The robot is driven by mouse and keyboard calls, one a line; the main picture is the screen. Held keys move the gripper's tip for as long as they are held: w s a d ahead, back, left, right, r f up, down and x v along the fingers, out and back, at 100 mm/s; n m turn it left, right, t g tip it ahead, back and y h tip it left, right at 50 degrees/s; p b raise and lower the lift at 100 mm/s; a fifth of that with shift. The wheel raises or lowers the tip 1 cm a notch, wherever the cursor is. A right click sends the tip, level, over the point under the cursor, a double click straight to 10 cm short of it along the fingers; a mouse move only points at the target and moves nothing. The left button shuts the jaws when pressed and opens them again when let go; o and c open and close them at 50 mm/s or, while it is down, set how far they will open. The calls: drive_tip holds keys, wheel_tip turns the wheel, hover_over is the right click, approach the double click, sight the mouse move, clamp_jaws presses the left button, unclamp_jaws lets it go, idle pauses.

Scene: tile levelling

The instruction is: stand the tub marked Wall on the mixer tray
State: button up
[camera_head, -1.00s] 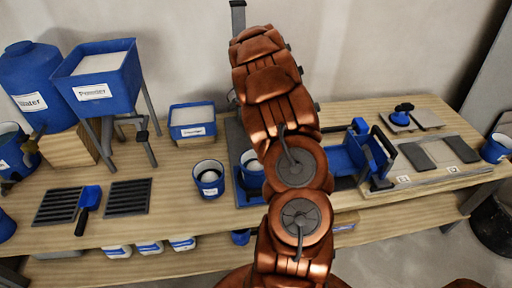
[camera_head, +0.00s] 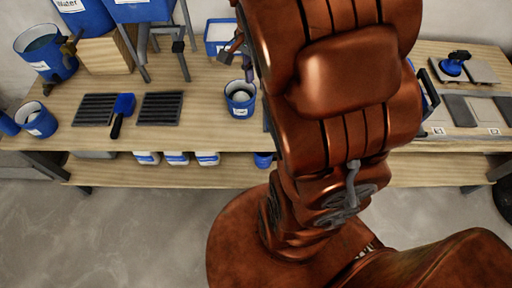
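A blue tub (camera_head: 240,98) with a white label and pale contents stands upright on the bench, just left of my arm. Another labelled blue tub (camera_head: 36,120) stands at the bench's left end. The labels are too small to read, so I cannot tell which tub is marked Wall. The mixer tray cannot be made out; my arm covers the middle of the bench, where a grey tray-like surface with a tub on it showed earlier. A small part of what may be my gripper (camera_head: 232,48) shows beside the arm, above the middle tub. Its fingers are mostly hidden.
A Water container (camera_head: 82,18) and a hopper on legs stand behind. Tiles (camera_head: 460,110) and a blue suction lifter (camera_head: 452,64) lie right.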

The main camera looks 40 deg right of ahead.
drive_tip(key=s+a+n, duration=1.2)
drive_tip(key=s+n, duration=0.2)
drive_tip(key=s, duration=0.2)
drive_tip(key=shift+s+a+r+g, duration=0.2)
drive_tip(key=shift+s+a+g, duration=0.1)
drive_tip(key=shift+s+a, duration=0.1)
drive_tip(key=shift+r+p, duration=0.9)
drive_tip(key=shift+d, duration=0.1)
